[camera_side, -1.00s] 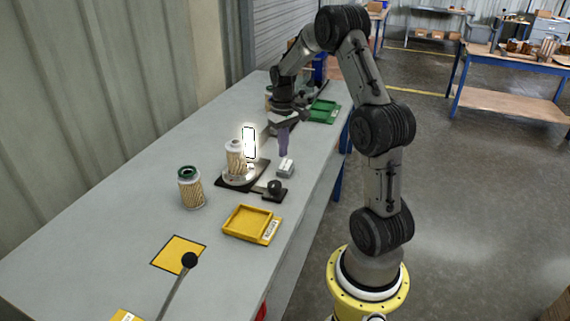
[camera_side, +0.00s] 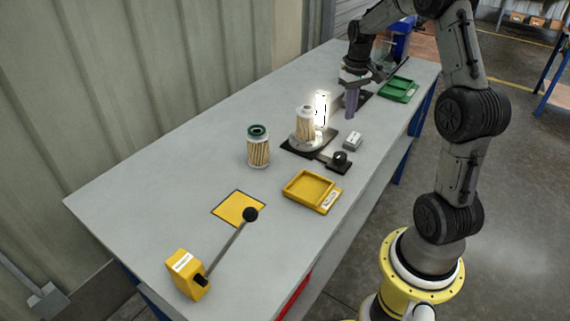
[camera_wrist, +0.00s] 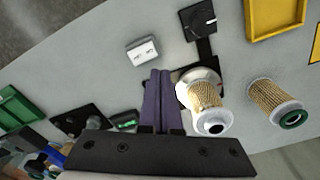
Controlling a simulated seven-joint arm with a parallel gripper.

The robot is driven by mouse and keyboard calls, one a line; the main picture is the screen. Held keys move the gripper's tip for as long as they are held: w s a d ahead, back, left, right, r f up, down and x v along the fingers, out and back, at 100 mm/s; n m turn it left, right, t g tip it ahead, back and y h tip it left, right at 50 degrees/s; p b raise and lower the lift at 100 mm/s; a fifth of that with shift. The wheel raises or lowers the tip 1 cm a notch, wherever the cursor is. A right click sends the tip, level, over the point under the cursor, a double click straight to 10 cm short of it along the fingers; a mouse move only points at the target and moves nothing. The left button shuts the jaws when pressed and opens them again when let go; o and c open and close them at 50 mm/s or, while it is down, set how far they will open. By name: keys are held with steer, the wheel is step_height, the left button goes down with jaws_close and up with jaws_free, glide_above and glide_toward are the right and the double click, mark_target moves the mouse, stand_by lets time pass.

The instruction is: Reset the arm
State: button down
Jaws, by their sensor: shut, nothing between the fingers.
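My gripper (camera_side: 351,115) hangs over the bench with its purple fingers pointing down, just behind a small grey block (camera_side: 352,141) in the side view. In the wrist view the fingers (camera_wrist: 160,76) are together with nothing between them. One pleated filter cartridge (camera_side: 305,124) stands on a round white holder on a black base, left of my gripper, beside a bright lit panel (camera_side: 322,108). It also shows in the wrist view (camera_wrist: 206,98). A second cartridge with a dark green end (camera_side: 258,150) stands on the bench further left.
A black knob (camera_side: 340,158) is on the base's front arm. A yellow tray (camera_side: 290,195) lies in front and a green tray (camera_side: 387,94) behind right. A yellow square (camera_side: 228,215) and a yellow box (camera_side: 187,273) with a black-knobbed lever (camera_side: 250,214) are at the near end.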

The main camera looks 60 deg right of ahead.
steer(key=w+a+r+n+t+h, duration=0.1)
steer(key=w+a+r+n+t, duration=0.15)
steer(key=a+r, duration=0.85)
steer(key=s+a+r+n+t, duration=0.1)
steer(key=s+a+r, duration=0.15)
steer(key=a, duration=0.35)
steer(key=s+a+r+n+t, duration=0.1)
steer(key=s+a+r+n, duration=0.1)
steer(key=s+a, duration=0.3)
steer(key=s+a+f, duration=0.2)
steer(key=s+a, duration=0.1)
steer(key=s, duration=0.2)
steer(key=s+a+f+y, duration=0.1)
steer(key=s+a+f, duration=0.1)
steer(key=s+a, duration=0.2)
steer(key=shift+s+f+t, duration=0.3)
steer(key=shift+s+t, duration=0.15)
steer(key=shift+s, duration=0.2)
